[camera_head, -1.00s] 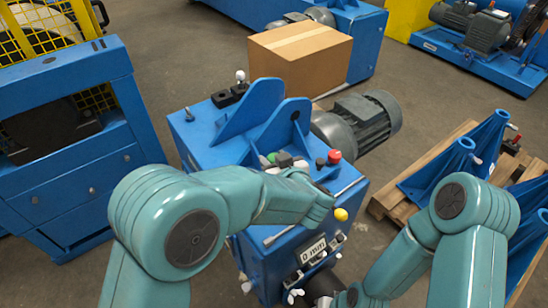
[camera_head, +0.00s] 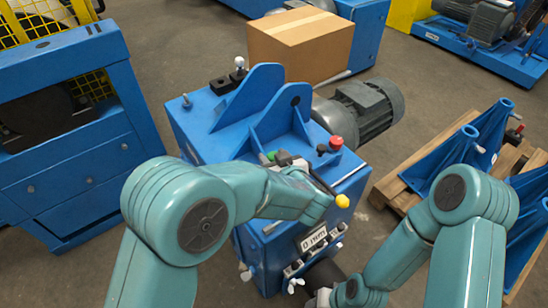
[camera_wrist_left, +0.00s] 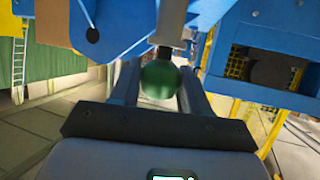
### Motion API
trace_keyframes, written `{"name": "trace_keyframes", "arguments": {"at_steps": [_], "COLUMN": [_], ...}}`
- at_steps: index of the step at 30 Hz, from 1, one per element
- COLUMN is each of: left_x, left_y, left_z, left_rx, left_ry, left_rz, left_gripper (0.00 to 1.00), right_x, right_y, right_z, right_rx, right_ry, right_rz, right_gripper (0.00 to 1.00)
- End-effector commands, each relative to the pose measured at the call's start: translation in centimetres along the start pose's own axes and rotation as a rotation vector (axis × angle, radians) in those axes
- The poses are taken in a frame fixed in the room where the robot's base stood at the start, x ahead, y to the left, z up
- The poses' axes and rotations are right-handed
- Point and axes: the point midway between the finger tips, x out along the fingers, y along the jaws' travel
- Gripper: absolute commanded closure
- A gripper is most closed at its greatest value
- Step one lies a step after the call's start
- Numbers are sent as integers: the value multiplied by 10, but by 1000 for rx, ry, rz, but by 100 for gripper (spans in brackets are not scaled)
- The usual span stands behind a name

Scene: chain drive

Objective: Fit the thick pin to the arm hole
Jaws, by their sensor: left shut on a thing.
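A green ball knob (camera_wrist_left: 159,82) sits between the fingers of my left gripper (camera_wrist_left: 160,76), which is shut on it. In the head view the green knob (camera_head: 270,156) is mostly covered by my left gripper (camera_head: 284,160), low over the blue machine (camera_head: 205,140). A blue upright plate there has a dark round hole (camera_head: 295,100). A dark hole in a blue plate also shows in the wrist view (camera_wrist_left: 93,35), apart from the pin.
A red button (camera_head: 336,143) and a yellow knob (camera_head: 342,201) stand close to my left wrist. A cardboard box (camera_head: 300,45) and a grey motor (camera_head: 367,110) are behind. Blue stands (camera_head: 440,160) lie on a pallet to the right.

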Motion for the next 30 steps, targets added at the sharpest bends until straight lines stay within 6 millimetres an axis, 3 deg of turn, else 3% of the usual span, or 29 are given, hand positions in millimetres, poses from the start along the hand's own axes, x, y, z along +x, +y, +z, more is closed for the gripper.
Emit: {"name": "trace_keyframes", "arguments": {"at_steps": [30], "left_x": [-1], "left_y": [0], "left_z": [-2], "left_rx": [0], "left_ry": [1], "left_rz": [0], "left_gripper": [96], "right_x": [-10], "right_y": [-4], "right_z": [0], "right_rx": [0], "right_ry": [0], "right_rz": [0], "right_gripper": [57]}}
